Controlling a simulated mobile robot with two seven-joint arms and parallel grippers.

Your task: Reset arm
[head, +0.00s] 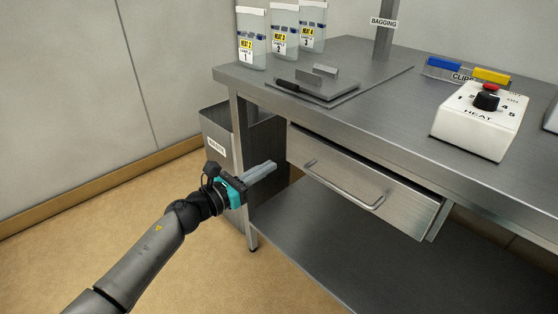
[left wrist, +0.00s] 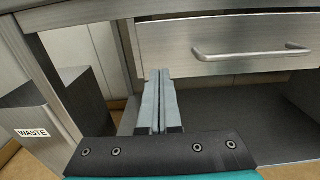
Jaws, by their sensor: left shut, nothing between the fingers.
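My left gripper (head: 262,171) is shut and empty in front of the steel bench, left of the drawer handle. In the left wrist view its two grey fingers (left wrist: 159,100) lie together, overlapping the drawer's left edge in the picture. The drawer (head: 360,180) under the bench top has a bar handle (head: 345,187); it also shows in the left wrist view (left wrist: 230,38). The drawer seems to stick out slightly; how far I cannot tell. My right gripper is not in view.
A waste bin (head: 216,139) stands left of the bench leg. The bench top holds labelled sample bags (head: 252,40), a flat plate with a black-handled tool (head: 312,88), a clip holder (head: 467,73) and a heat control box (head: 480,120). The lower shelf (head: 330,245) looks bare. Floor is free at left.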

